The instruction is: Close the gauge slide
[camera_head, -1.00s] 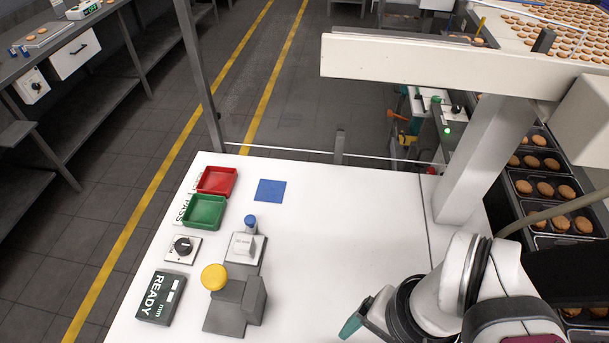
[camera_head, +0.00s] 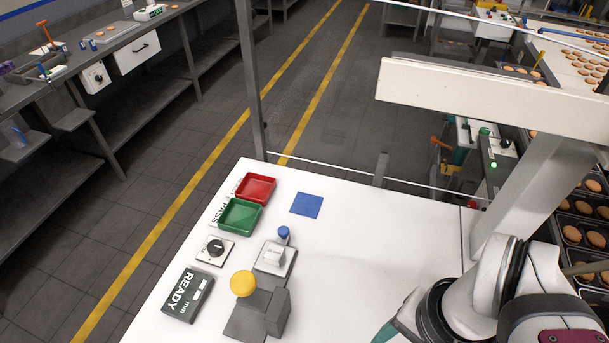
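The gauge on the white table has a dark grey base block (camera_head: 261,312) with a yellow round knob or biscuit (camera_head: 243,283) on its top left. Just behind it is a pale slide block (camera_head: 274,254) with a blue knob (camera_head: 284,233) at its far end. I cannot tell exactly how wide the slide's gap is. A dark READY display (camera_head: 188,294) lies left of the gauge. My gripper (camera_head: 384,334) shows only as a teal tip at the bottom edge, right of the gauge and apart from it. Its fingers are mostly out of frame.
A red tray (camera_head: 255,188), a green tray (camera_head: 240,216) and a dial (camera_head: 215,248) line the table's left side. A blue square (camera_head: 307,204) lies behind the gauge. The table's middle right is clear. A white beam (camera_head: 480,98) and post stand at right, beside trays of biscuits.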

